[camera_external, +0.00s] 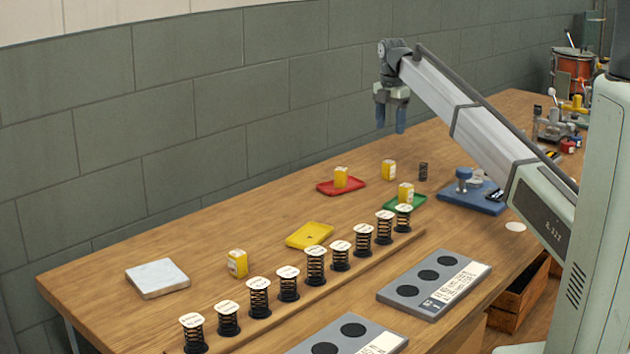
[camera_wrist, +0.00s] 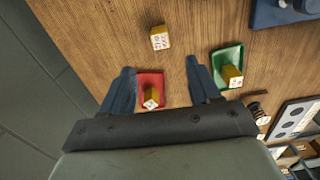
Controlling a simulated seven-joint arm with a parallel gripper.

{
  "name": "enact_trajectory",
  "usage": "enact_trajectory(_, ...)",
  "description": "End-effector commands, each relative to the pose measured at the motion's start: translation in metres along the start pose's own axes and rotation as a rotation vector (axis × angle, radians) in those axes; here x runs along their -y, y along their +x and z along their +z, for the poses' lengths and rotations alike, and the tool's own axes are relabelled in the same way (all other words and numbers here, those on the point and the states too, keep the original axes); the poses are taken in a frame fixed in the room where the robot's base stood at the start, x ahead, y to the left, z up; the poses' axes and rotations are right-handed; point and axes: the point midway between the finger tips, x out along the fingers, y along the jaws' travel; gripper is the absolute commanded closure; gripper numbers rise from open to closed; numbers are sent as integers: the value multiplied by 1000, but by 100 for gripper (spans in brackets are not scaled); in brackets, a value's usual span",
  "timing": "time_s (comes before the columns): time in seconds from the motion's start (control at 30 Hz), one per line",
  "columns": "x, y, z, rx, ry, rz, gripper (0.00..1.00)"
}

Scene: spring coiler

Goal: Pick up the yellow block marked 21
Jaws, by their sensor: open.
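Several yellow blocks are in view, and their marks are too small to read. One block (camera_external: 341,177) stands on a red tray (camera_external: 325,187); in the wrist view this block (camera_wrist: 151,99) shows between my fingers, well below them. A second block (camera_external: 388,170) stands on bare wood and shows in the wrist view (camera_wrist: 160,38) just beyond my fingertips. A third block (camera_external: 406,193) stands on a green tray (camera_external: 392,205). A fourth block (camera_external: 237,263) stands on wood farther left. My gripper (camera_external: 391,126) is open and empty, high above the table by the red tray.
A yellow tray (camera_external: 308,236) lies empty, and a white slab (camera_external: 158,278) lies at the left. A row of black springs (camera_external: 315,268) with labelled tops stands on a wooden strip. A single spring (camera_external: 423,172) and a blue device (camera_external: 470,195) are near the right blocks.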

Motion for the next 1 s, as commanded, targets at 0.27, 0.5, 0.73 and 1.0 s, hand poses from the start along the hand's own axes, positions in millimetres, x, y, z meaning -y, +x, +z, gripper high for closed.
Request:
enact_trajectory(0.27,1,14,0,-1,-42,-1,38)
enact_trajectory(0.5,1,51,-1,-1,-41,-2,38)
enact_trajectory(0.73,0,82,0,-1,-40,-1,38)
enact_trajectory(1.0,0,98,0,-1,-39,0,38)
